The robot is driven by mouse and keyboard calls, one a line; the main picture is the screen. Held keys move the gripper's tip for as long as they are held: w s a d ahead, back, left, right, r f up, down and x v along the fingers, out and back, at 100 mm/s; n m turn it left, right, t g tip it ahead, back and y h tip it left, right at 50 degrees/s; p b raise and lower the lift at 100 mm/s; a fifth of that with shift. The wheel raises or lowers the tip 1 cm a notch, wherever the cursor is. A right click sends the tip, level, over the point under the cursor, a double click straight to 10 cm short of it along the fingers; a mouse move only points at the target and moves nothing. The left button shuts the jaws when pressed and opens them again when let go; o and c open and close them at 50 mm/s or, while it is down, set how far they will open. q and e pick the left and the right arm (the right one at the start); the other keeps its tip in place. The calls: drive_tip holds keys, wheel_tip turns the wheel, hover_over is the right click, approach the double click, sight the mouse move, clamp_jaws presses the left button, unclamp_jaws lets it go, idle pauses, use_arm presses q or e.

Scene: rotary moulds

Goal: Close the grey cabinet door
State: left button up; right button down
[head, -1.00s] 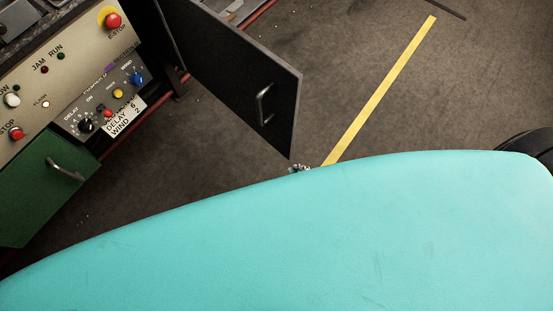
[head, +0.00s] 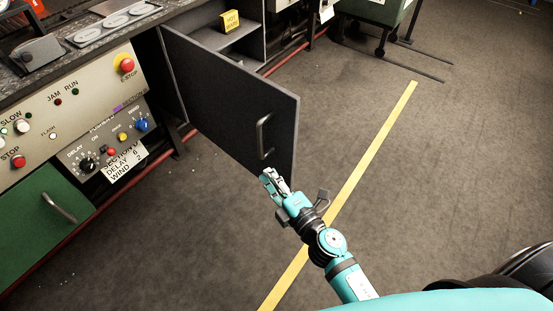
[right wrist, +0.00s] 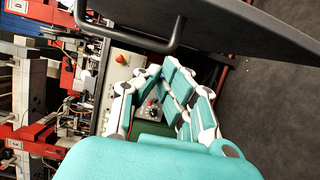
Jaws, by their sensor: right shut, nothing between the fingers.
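The grey cabinet door (head: 225,95) stands open, swung out from the cabinet over the floor. Its bar handle (head: 260,138) is near the free edge. My right gripper (head: 270,178) is shut and empty, just below the handle by the door's lower free corner. I cannot tell whether it touches the door. In the right wrist view, the shut fingers (right wrist: 160,74) point toward the control panel, with the door (right wrist: 245,30) and its handle (right wrist: 160,45) above them. My left gripper is not in view.
The open cabinet holds a shelf (head: 220,38) with a yellow block (head: 230,20). A control panel (head: 70,110) with buttons and a green drawer front (head: 38,215) stand at the left. A yellow line (head: 370,155) crosses the open floor at the right.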

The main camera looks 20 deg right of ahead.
sight(277, 161)
drive_tip(key=shift+w+d, duration=0.45)
drive_tip(key=shift+w, duration=0.35)
drive_tip(key=shift+w+d, duration=0.4)
drive_tip(key=shift+w, duration=0.35)
drive_tip(key=shift+w+d, duration=0.45)
drive_tip(key=shift+w, duration=0.35)
drive_tip(key=shift+d, duration=0.1)
